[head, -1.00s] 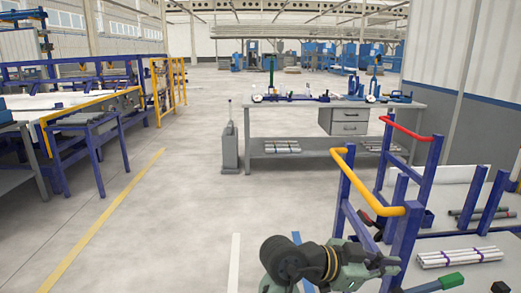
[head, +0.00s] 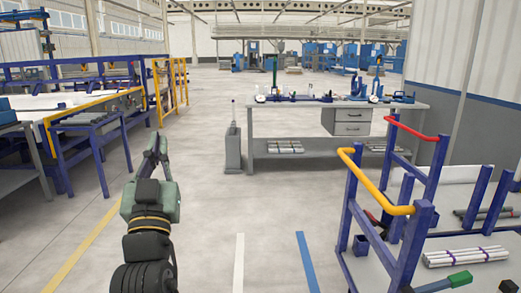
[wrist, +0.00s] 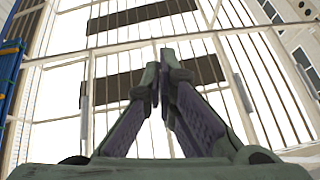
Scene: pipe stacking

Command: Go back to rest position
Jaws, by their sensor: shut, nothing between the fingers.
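My gripper (head: 157,147) is at the lower left of the head view, above the open floor and apart from every surface. Its fingers point up and away. In the wrist view my gripper (wrist: 160,75) has its two fingers together at the tips, with nothing between them. Behind the fingers the wrist view shows the ceiling beams and bright roof panels.
A blue cart with a yellow handle (head: 377,182) and a red handle (head: 408,128) stands at the right, with bundled white pipes (head: 466,256) on it. A grey workbench (head: 300,112) stands ahead. Blue-framed tables (head: 92,122) stand at the left.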

